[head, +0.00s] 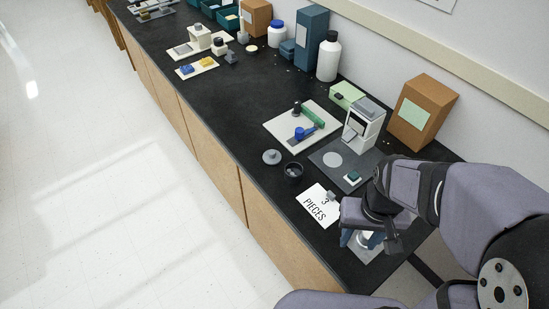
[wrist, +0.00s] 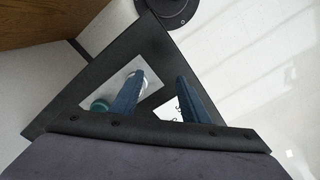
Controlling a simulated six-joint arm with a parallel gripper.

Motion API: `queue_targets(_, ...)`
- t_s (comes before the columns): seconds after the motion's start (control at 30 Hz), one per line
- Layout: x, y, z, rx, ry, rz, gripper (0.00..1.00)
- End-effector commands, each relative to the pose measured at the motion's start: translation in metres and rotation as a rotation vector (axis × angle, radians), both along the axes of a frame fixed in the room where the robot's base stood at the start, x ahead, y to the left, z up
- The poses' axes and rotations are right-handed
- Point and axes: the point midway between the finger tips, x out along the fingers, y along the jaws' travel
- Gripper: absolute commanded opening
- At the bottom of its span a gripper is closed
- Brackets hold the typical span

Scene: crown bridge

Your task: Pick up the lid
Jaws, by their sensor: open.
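A round grey lid (head: 272,156) with a small knob lies flat on the black counter in the head view. It is just left of a dark open pot (head: 293,170). My gripper (head: 360,240) is open over the near right end of the counter, well to the right of the lid and nearer the camera. Its blue fingers also show apart in the wrist view (wrist: 160,80); nothing is seen held between them. The lid cannot be made out in the wrist view.
A white "3 PIECES" card (head: 318,206) lies left of my gripper. A grey plate (head: 395,250) with a pale round item lies beneath it. A grey mat (head: 328,151) with a white device (head: 362,127) stands behind. The counter's front edge is close to the lid.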

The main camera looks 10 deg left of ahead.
Motion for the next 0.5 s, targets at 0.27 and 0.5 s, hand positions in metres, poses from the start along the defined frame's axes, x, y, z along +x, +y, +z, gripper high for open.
queue_targets(0.27,0.089,0.034,0.004,-0.051,-0.077,-0.016,0.42)
queue_targets(0.5,0.193,0.120,-0.004,-0.074,-0.214,-0.058,0.42)
